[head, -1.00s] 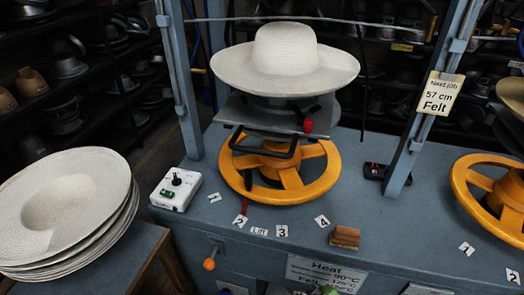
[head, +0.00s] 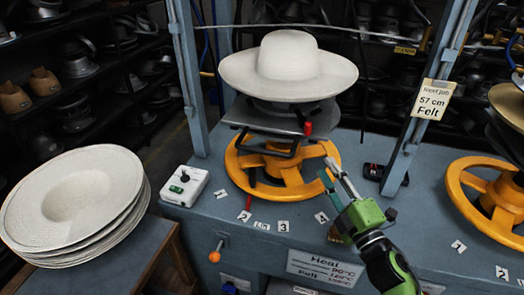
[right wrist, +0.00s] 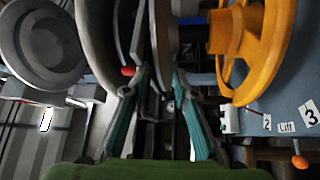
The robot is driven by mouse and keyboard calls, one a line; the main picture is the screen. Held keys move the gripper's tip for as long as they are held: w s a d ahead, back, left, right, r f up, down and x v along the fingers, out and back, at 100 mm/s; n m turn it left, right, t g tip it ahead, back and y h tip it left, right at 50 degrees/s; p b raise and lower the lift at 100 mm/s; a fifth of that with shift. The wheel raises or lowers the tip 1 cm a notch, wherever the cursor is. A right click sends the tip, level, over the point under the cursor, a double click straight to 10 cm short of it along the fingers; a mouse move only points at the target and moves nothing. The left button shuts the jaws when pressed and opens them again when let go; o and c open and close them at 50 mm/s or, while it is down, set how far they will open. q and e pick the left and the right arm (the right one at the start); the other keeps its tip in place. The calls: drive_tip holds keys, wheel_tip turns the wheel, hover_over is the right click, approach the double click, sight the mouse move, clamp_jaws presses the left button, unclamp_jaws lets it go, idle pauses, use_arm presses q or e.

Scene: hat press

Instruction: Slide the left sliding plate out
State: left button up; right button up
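A grey metal sliding plate (head: 243,116) lies under the white brimmed hat (head: 288,62) on the press. A black loop handle (head: 262,150) shows below the plate's front, and a red knob (head: 308,128) shows at its right. The plate stands edge-on in the right wrist view (right wrist: 137,35), with the red knob (right wrist: 128,71) beside a fingertip. My right gripper (head: 328,172) is open and empty, in front of the right part of the orange handwheel (head: 245,180). Its two fingers are apart in the right wrist view (right wrist: 160,80). My left gripper is not in view.
A stack of pale hats (head: 75,200) stands on a low table at left. A white control box (head: 185,186) sits on the blue bench. Blue press posts (head: 188,80) flank the hat. A second orange wheel (head: 470,190) is at right.

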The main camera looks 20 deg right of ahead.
sight(262, 152)
drive_tip(key=s+a+r+n+g+y, duration=0.2)
drive_tip(key=s+a+n+g+y, duration=0.15)
drive_tip(key=a+n+y, duration=0.75)
drive_tip(key=w+a+r+n+p, duration=0.1)
drive_tip(key=w+p, duration=0.1)
drive_tip(key=w, duration=0.1)
drive_tip(key=w+a+r+n+p, duration=0.1)
drive_tip(key=w, duration=0.2)
drive_tip(key=w+a+r+n+p, duration=0.1)
drive_tip(key=w+n+p, duration=0.1)
drive_tip(key=w, duration=0.2)
drive_tip(key=shift+a+y+p, duration=0.25)
drive_tip(key=shift+y+p, duration=0.05)
drive_tip(key=shift+w+a, duration=0.4)
drive_tip(key=shift+w, duration=0.1)
clamp_jaws()
